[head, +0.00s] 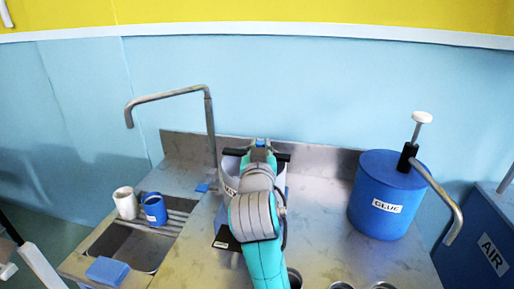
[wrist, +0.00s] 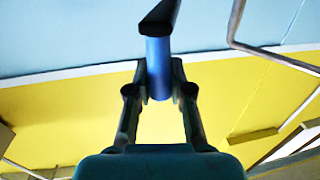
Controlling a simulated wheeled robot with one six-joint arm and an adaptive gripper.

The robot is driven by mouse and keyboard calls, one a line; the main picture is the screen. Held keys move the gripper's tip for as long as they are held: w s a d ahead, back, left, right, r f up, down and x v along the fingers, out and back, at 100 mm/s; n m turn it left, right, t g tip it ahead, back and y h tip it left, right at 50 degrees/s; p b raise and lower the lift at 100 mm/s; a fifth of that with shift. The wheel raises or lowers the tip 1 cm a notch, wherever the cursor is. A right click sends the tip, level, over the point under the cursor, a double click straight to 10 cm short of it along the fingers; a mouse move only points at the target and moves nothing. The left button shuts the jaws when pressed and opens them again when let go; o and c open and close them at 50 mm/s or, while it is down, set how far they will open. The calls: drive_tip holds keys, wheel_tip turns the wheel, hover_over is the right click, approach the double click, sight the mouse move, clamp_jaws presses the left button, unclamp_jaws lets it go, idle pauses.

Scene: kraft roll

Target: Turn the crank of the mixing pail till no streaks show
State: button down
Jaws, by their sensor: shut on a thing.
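The mixing pail (head: 229,172) stands on the steel counter in the middle of the head view. It is pale, has a partly covered label, and my arm hides most of it. A black bar (head: 283,157) shows across its top on both sides of my wrist. My gripper (wrist: 159,88) is shut on the blue crank handle (wrist: 158,68), which hangs from the black crank arm (wrist: 160,16) in the wrist view. A speck of the blue handle also shows past my wrist in the head view (head: 261,142). The pail's contents and any streaks are hidden.
A blue glue drum (head: 374,215) with a pump and spout stands at right. A sink (head: 128,248) with a tall faucet (head: 209,130) is at left, with a white cup (head: 125,203) and a blue mug (head: 154,209) on its rack. Cup-like rims show at the front edge.

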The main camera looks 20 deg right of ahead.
idle(0.3)
drive_tip(key=c, duration=1)
unclamp_jaws()
drive_tip(key=shift+c, duration=0.2)
drive_tip(key=shift+s, duration=0.1)
drive_tip(key=v, duration=1.2)
